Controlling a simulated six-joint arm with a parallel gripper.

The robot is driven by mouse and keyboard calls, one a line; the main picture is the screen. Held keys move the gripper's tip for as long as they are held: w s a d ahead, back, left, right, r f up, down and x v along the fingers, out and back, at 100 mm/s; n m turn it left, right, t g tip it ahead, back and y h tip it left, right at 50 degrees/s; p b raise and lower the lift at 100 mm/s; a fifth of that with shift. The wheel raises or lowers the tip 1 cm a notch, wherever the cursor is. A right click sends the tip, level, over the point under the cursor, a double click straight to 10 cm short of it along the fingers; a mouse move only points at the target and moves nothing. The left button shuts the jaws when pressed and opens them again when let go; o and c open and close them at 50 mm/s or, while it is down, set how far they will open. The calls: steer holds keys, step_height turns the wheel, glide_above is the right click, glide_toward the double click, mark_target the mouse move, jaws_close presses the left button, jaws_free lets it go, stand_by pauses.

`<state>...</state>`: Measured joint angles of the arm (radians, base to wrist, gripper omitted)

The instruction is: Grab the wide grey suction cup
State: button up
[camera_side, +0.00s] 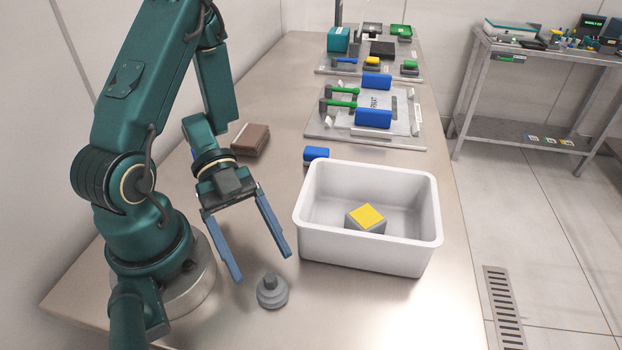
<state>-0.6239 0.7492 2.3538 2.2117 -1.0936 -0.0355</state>
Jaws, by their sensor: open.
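The wide grey suction cup (272,292) stands upright on the table near its front edge. It has a broad round base and a narrower stub on top. My gripper (264,268) is open, with two long blue fingers pointing down toward the cup. The fingers are empty. The cup shows below and between the fingertips in the picture, and it appears apart from them. The exact height of the fingertips above the table is hard to tell.
A white bin (368,250) holding a grey block with a yellow top (367,217) stands right of my gripper. A blue block (316,153) sits behind the bin, a brown box (250,139) behind my gripper. Fixture plates (330,127) lie farther back. The front table is mostly clear.

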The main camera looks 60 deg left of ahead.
mark_target(273, 287)
steer(key=shift+d+f, duration=0.1)
steer(key=shift+f, duration=0.4)
steer(key=shift+x, duration=2.45)
jaws_close()
